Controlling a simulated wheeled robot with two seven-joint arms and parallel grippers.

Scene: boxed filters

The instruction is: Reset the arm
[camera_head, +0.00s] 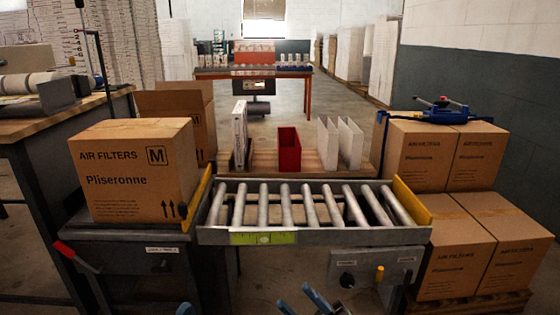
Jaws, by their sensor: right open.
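My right gripper (300,300) shows at the bottom edge, a little right of the middle, in front of the roller conveyor. Its blue and grey fingers are apart with nothing seen between them. A small blue and grey tip of my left gripper (185,309) shows at the bottom edge, left of the middle; the rest is cut off, so its jaws cannot be judged. A closed brown air filter box (130,170) marked "M" stands on the dark stand left of the conveyor. Both grippers appear apart from it.
The roller conveyor (312,236) is empty. Behind it, a red holder (289,151) and white filters (349,143) stand on a wooden surface. Stacked boxes (450,245) stand on a pallet at right, with a blue tool (430,117) on top. A red lever (65,249) juts out at left.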

